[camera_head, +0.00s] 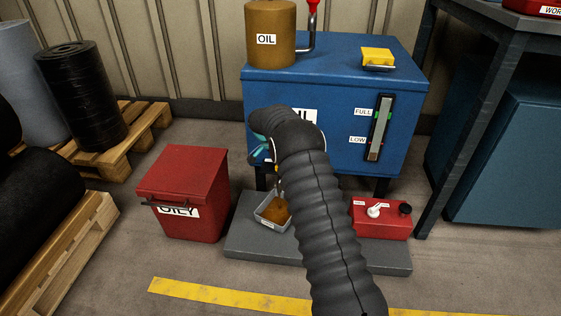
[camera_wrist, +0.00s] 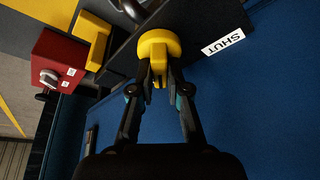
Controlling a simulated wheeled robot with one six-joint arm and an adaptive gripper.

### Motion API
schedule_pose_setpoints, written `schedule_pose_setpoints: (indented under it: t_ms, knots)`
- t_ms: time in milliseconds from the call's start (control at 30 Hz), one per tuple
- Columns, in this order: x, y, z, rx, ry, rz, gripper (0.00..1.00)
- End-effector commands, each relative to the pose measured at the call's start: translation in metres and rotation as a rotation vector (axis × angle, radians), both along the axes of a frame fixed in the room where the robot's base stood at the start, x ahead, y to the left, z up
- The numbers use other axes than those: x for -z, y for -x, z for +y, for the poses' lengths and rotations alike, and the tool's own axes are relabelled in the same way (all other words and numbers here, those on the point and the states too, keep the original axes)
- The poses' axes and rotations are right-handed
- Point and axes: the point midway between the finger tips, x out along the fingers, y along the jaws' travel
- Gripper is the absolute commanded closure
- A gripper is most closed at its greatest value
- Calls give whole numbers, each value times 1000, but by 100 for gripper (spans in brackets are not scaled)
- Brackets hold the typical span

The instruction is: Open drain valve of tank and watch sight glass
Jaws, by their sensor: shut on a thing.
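The blue oil tank (camera_head: 345,75) stands on legs at the back. Its sight glass (camera_head: 381,120) is on the front right, with FULL marked above LOW; I cannot read the level surely. In the wrist view, the yellow valve handle (camera_wrist: 158,43) sits beside a SHUT label (camera_wrist: 223,41). My gripper (camera_wrist: 160,76) is shut on this handle, and the blue tank side (camera_wrist: 260,110) shows behind. In the head view my arm covers the valve and part of the tank's label.
A small grey tray (camera_head: 259,217) with brown contents sits on a grey plinth (camera_head: 250,250) below the tank. A red bin (camera_head: 180,180) stands left. A red control box (camera_head: 362,220) is on the plinth's right. A dark bench (camera_head: 440,90) stands right.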

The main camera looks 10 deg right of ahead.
Motion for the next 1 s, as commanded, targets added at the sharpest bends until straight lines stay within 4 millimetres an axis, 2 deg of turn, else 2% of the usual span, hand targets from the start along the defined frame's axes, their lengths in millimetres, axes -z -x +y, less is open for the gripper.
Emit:
schedule_pose_setpoints:
  t_ms: [433,467,533,833,1000]
  knots:
    - [-1,-2,2,8,-3,-7,100]
    - [-1,-2,2,7,-3,-6,77]
    - [-1,-1,2,7,-3,-6,60]
    - [-1,-1,-1,11,-1,-3,59]
    - [-13,1,4,9,-1,-4,59]
